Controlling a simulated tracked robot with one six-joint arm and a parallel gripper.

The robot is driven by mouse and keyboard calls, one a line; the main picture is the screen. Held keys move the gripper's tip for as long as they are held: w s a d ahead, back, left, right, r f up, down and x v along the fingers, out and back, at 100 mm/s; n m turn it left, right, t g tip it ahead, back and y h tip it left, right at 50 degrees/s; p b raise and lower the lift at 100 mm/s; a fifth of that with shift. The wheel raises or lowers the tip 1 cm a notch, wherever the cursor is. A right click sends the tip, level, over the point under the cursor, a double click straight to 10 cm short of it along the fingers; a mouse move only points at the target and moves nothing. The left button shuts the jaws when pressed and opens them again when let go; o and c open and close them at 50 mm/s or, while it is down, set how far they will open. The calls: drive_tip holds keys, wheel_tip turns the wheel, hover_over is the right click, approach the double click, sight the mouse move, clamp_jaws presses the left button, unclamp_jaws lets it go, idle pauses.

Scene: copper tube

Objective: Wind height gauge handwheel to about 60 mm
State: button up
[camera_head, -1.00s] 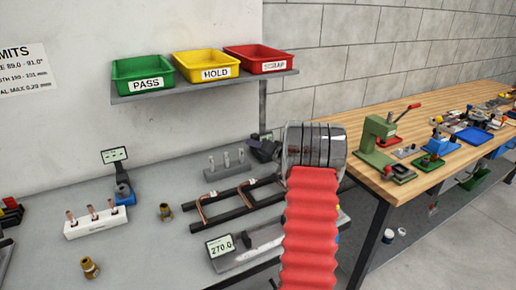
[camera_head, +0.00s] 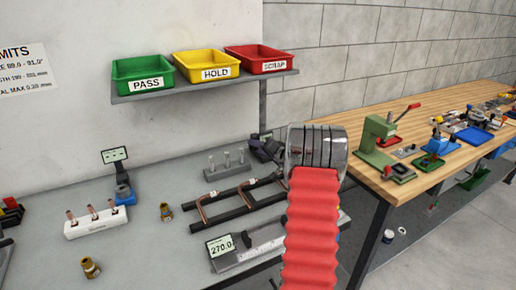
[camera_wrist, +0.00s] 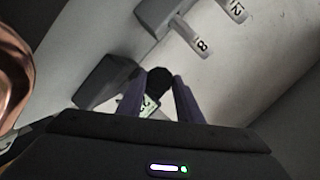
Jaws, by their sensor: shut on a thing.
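In the wrist view, a round black knob (camera_wrist: 158,77), which appears to be the height gauge's handwheel, sits between the two fingertips of my gripper (camera_wrist: 160,82). My gripper is shut on it. A small lit display (camera_wrist: 149,105) shows partly between the fingers; its reading is too hidden to tell. A dark grey block (camera_wrist: 108,82) lies just left of the fingers. In the head view, dark parts (camera_head: 264,147) show at the back of the bench beside my arm; gauge and gripper cannot be told apart there, and the handwheel is not clear.
A pin stand (camera_head: 227,161) is close by; pins marked 8 (camera_wrist: 199,43) and 12 show in the wrist view. Copper tubes on black rails (camera_head: 236,205) and a length gauge reading 270.0 (camera_head: 221,246) lie in front. A shelf (camera_head: 205,86) with three bins hangs above.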

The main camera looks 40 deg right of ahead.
drive_tip(key=shift+s+d+f+m, duration=0.15)
drive_tip(key=shift+m, duration=0.35)
drive_tip(key=o, duration=0.7)
drive_tip(key=shift+c, duration=0.2)
drive_tip(key=o, duration=0.4)
drive_tip(key=shift+c, duration=0.2)
drive_tip(key=v, duration=1.3)
drive_tip(key=shift+s, duration=0.4)
